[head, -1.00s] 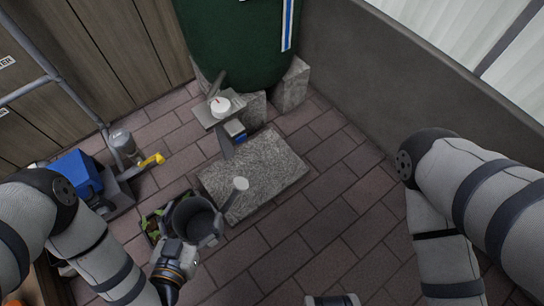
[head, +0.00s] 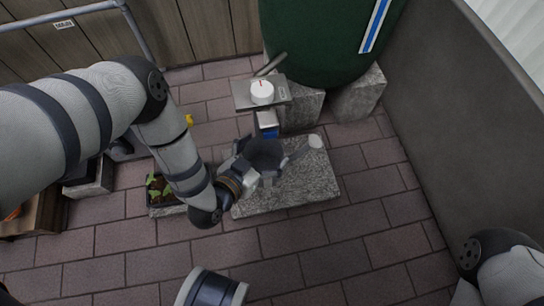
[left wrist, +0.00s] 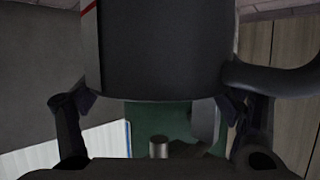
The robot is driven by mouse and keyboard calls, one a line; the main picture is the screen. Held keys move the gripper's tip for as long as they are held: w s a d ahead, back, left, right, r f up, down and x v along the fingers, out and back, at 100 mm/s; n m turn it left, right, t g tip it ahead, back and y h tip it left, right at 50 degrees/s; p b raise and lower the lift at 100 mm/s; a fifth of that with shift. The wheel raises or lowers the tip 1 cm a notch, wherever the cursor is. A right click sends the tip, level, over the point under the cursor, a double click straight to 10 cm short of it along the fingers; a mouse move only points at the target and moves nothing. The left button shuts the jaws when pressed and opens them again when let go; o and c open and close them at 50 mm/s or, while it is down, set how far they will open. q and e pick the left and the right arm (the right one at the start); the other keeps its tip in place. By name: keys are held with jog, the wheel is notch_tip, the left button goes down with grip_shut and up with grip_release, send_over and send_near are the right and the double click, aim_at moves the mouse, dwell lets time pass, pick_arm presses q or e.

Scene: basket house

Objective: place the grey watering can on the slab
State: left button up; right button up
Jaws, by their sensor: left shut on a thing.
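The grey watering can (head: 267,152) is dark, with its open top facing the head camera and its spout pointing right to a pale round rose. In the head view it is over the back left part of the stone slab (head: 310,187); I cannot tell whether it touches the slab. My left gripper (head: 243,168) is shut on the can from its left side. In the left wrist view, the can body (left wrist: 160,50) fills the upper middle between the two fingers.
A green barrel (head: 325,40) stands on stone blocks (head: 357,95) behind the slab. A small grey stand (head: 275,100) bears a white round thing (head: 262,91) close behind the can. A planter (head: 161,190) lies left of the slab.

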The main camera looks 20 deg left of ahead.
aim_at(274, 150)
pick_arm(q)
jog(key=shift+w+d+f+b, duration=0.2)
jog(key=shift+w+f+b, duration=0.2)
jog(key=shift+w+f, duration=0.4)
notch_tip(274, 150, down, 4)
jog(key=shift+w+r+b, duration=0.1)
jog(key=shift+w+b, duration=0.05)
jog(key=shift+b, duration=0.95)
jog(key=shift+d+r, duration=0.1)
jog(key=shift+r, duration=0.05)
jog(key=o, duration=1.5)
jog(key=shift+f, duration=0.2)
